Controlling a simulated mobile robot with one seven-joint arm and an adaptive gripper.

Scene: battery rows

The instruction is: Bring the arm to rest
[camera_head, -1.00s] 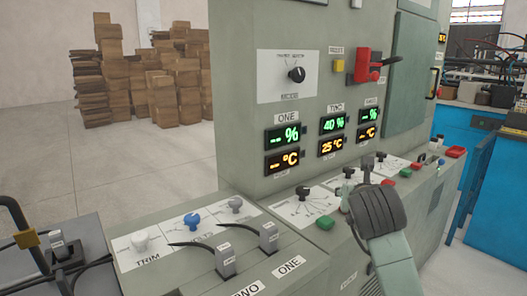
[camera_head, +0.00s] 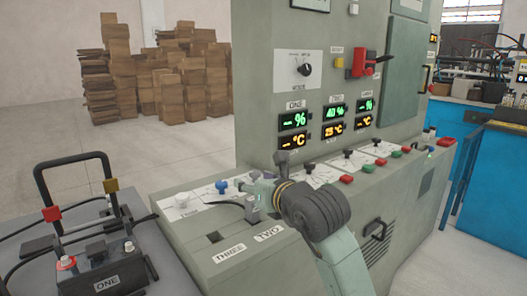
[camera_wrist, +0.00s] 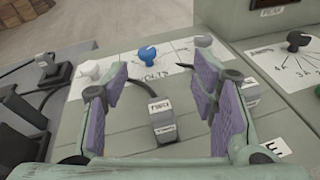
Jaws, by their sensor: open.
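My gripper (camera_head: 258,188) is over the low grey console (camera_head: 205,250) in the head view, near its row of knobs. In the wrist view my gripper (camera_wrist: 165,88) has its two purple-padded fingers wide apart and nothing held between them. A grey labelled connector (camera_wrist: 161,118) with a black cable lies on the console below and between the fingers, apparently apart from them. In the head view my arm partly hides the console's right side.
A blue knob (camera_wrist: 148,54) and a white knob (camera_wrist: 90,69) stand just beyond the fingers. A tall grey cabinet (camera_head: 290,100) with lit displays rises behind. A black battery (camera_head: 105,272) marked ONE sits at left. Open floor and stacked boxes (camera_head: 185,75) lie behind.

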